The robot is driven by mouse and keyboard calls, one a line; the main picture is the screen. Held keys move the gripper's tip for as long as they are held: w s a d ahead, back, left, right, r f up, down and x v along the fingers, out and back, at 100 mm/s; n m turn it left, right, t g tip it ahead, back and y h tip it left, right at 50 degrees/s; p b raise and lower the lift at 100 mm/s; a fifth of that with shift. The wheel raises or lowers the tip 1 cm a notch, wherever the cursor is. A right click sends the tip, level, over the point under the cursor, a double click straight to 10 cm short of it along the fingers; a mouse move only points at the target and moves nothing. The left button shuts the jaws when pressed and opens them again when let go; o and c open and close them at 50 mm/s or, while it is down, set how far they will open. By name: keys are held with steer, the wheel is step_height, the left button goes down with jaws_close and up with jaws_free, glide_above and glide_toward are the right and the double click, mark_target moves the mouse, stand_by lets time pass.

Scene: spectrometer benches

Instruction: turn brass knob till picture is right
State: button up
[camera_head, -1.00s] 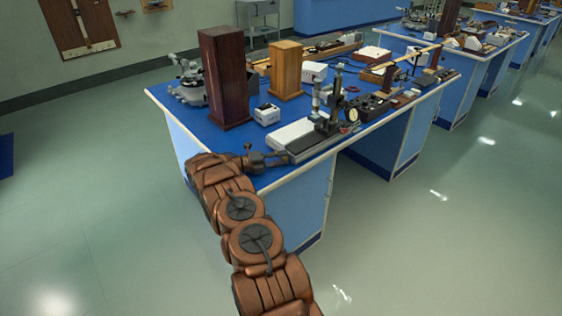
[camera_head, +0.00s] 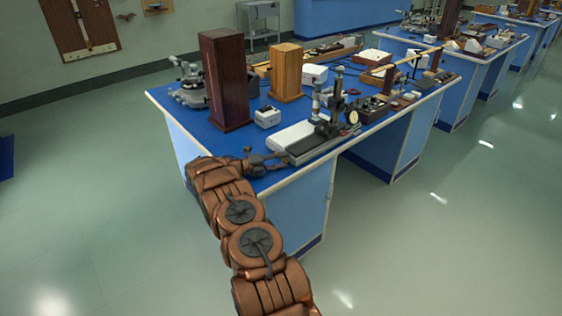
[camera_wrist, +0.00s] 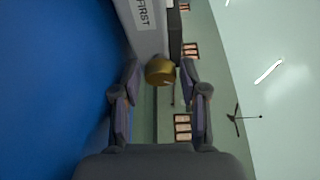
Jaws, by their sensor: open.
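The brass knob (camera_wrist: 160,70) sits at the end of a pale instrument body (camera_wrist: 145,28) that bears a label reading "FIRST" in the wrist view. My gripper (camera_wrist: 160,80) is open, with one finger on each side of the knob. The knob lies between the fingertips, and I cannot tell whether either finger touches it. In the head view my gripper (camera_head: 279,159) is at the near end of the long pale instrument (camera_head: 298,138) by the bench's front edge. The knob is too small or hidden there. I cannot make out any picture that it adjusts.
A blue-topped bench (camera_head: 228,140) carries the instrument. A dark wooden box (camera_head: 225,80), a lighter wooden box (camera_head: 286,72) and a small white box (camera_head: 267,116) stand behind my gripper. A dark upright microscope (camera_head: 330,105) stands beyond it. The floor in front is clear.

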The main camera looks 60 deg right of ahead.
steer(key=v, duration=1)
steer(key=shift+w+a+f, duration=0.15)
steer(key=shift+v, duration=0.8)
